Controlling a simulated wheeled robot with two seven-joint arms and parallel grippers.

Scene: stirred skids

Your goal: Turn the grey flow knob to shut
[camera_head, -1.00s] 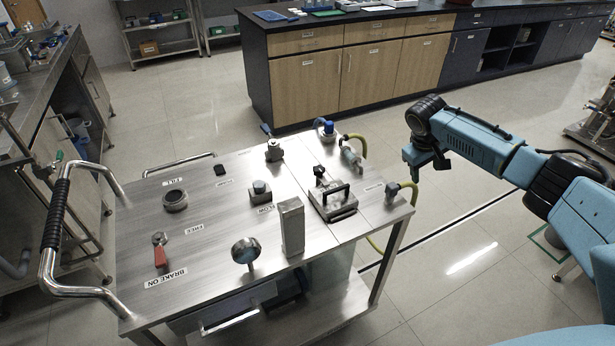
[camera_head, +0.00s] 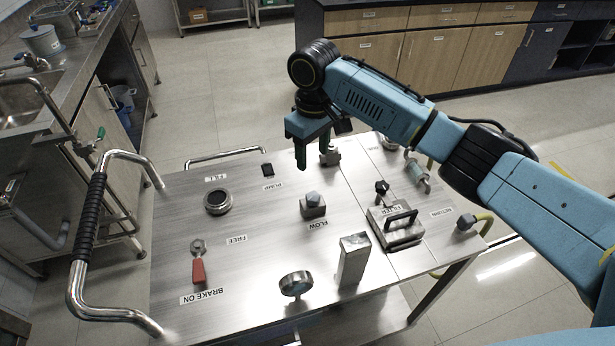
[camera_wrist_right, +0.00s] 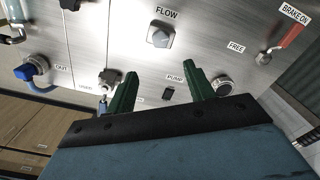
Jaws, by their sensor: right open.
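The grey flow knob (camera_head: 313,199) sits on a square metal base on the steel cart top (camera_head: 270,240), with the FLOW label in front of it. In the right wrist view the knob (camera_wrist_right: 160,37) lies beyond the fingertips, roughly centred between them. My right gripper (camera_head: 313,160) is above the cart, behind the knob in the head view. Its green fingers (camera_wrist_right: 162,80) are apart with nothing between them, and they do not touch the knob. My left gripper is not in view.
A round FILL fitting (camera_head: 217,201), a red brake lever (camera_head: 198,268), a round gauge (camera_head: 296,284), an upright metal block (camera_head: 353,259) and a filter lid with a handle (camera_head: 396,226) stand around the knob. A black pump switch (camera_head: 267,170) lies behind it.

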